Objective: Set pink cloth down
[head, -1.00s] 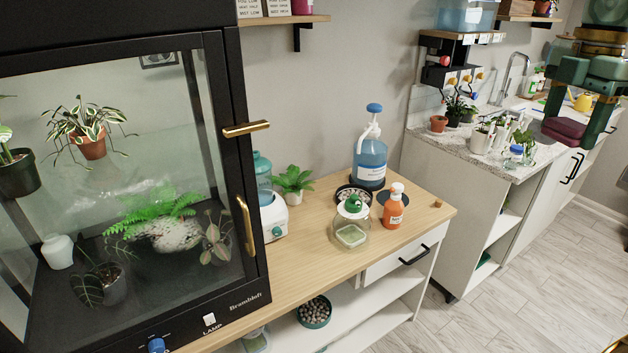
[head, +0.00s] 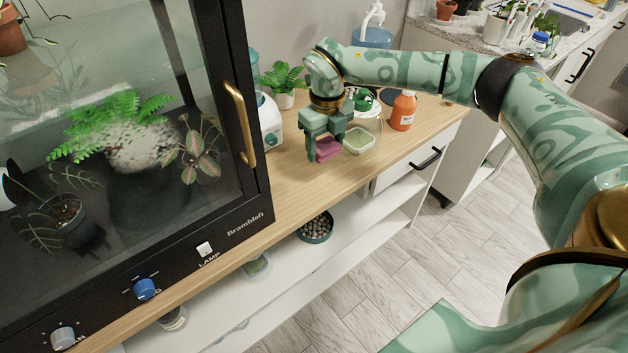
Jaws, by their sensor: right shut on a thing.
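The pink cloth (head: 327,150) is a small folded pad between the fingers of my right gripper (head: 325,155). My right gripper is shut on it and points down over the wooden counter (head: 300,182), left of a clear container with a green lid. The cloth is at or just above the counter top; I cannot tell whether it touches. My left gripper is not in view.
The clear container (head: 358,141) stands close to the right of the gripper. An orange bottle (head: 403,111) stands farther right, a potted plant (head: 284,82) behind. The glass cabinet (head: 240,120) is at the left. The counter's front is clear.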

